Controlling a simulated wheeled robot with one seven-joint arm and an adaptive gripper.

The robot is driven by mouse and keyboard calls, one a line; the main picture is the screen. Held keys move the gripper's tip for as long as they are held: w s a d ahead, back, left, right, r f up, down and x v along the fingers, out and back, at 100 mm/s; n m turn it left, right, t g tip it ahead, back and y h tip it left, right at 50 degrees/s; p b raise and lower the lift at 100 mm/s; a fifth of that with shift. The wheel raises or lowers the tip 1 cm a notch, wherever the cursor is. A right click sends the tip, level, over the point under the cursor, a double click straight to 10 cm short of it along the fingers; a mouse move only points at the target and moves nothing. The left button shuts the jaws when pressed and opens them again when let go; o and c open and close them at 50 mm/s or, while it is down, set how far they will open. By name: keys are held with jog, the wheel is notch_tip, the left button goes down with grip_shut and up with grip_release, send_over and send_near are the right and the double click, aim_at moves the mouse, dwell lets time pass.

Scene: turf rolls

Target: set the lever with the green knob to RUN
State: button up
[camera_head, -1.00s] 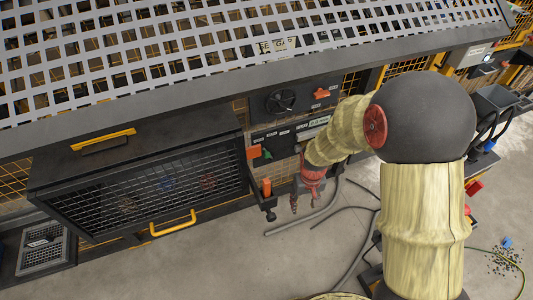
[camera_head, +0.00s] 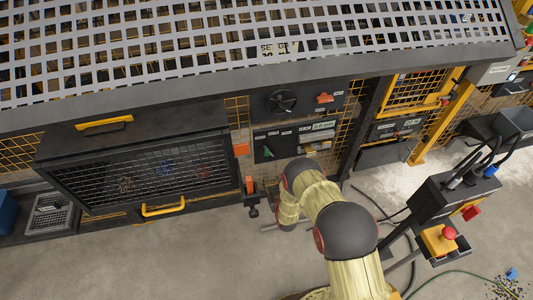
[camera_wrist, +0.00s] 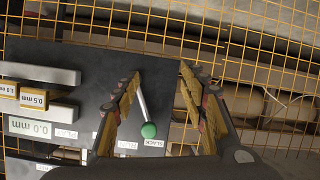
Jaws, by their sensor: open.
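The lever with the green knob is on a dark panel (camera_head: 292,147) in the head view, where the green knob (camera_head: 268,153) shows small at the panel's left. In the wrist view its pale rod (camera_wrist: 142,101) ends in the round green knob (camera_wrist: 148,130), close beside a label reading SLACK (camera_wrist: 153,143). My arm hides the gripper in the head view.
Blocks marked in mm (camera_wrist: 33,98) and a 0.0 mm plate (camera_wrist: 30,128) are beside the lever. A panel above has a black wheel (camera_head: 281,102) and an orange handle (camera_head: 323,98). A mesh-fronted cabinet (camera_head: 140,172) stands left. A perforated canopy (camera_head: 250,40) overhangs.

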aim_at(267, 154)
jog(key=w+a+r+t+y, duration=0.1)
jog(key=w+r+t, duration=0.3)
jog(key=r, duration=0.6)
jog(key=shift+n, duration=0.4)
jog(key=shift+r+b+x, duration=0.2)
jog(key=shift+b+x, duration=0.4)
jog(key=shift+x, duration=1.25)
jog(key=shift+r+b+x, duration=0.15)
jog(key=shift+b+x, duration=0.45)
jog(key=shift+x, duration=1.2)
jog(key=shift+a, duration=0.1)
jog(key=shift+c, duration=0.9)
grip_shut()
